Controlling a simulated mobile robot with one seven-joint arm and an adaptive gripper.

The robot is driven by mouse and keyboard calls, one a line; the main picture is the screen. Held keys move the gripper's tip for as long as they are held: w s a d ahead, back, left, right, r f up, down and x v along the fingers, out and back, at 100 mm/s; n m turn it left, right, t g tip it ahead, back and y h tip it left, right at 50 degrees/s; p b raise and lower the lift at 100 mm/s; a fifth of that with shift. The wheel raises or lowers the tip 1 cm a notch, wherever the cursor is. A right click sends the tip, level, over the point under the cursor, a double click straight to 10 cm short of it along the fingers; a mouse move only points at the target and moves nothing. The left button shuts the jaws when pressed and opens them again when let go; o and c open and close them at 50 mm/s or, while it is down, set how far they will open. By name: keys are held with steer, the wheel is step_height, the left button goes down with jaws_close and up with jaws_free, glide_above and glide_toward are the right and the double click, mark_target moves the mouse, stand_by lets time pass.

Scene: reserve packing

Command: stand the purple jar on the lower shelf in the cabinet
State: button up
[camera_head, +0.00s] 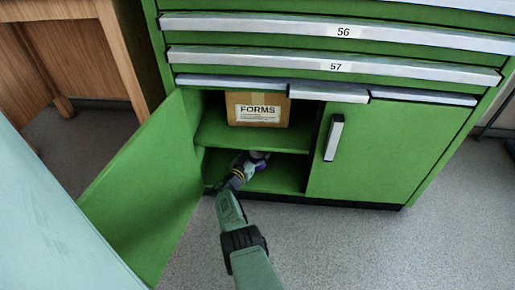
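The green cabinet (385,160) has its left door (150,190) swung open, showing an upper and a lower compartment. A small purple jar (262,166) with a pale top shows in the lower compartment, just above or on the lower shelf (282,180); I cannot tell which. My gripper (250,163) reaches into this compartment from the front and is at the jar's left side. My gripper hides part of the jar. The fingers are too small and covered to show whether they are closed on it.
A cardboard box marked FORMS (258,110) stands on the upper shelf (222,135). The right door (390,150) is shut. Closed drawers (340,48) lie above. The lower shelf looks clear to the right of the jar. A wooden desk (65,50) stands at the left.

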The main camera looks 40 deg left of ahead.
steer(key=s+d+p, duration=0.1)
steer(key=s+p, duration=0.5)
steer(key=s, duration=0.4)
steer(key=shift+s+d, duration=0.4)
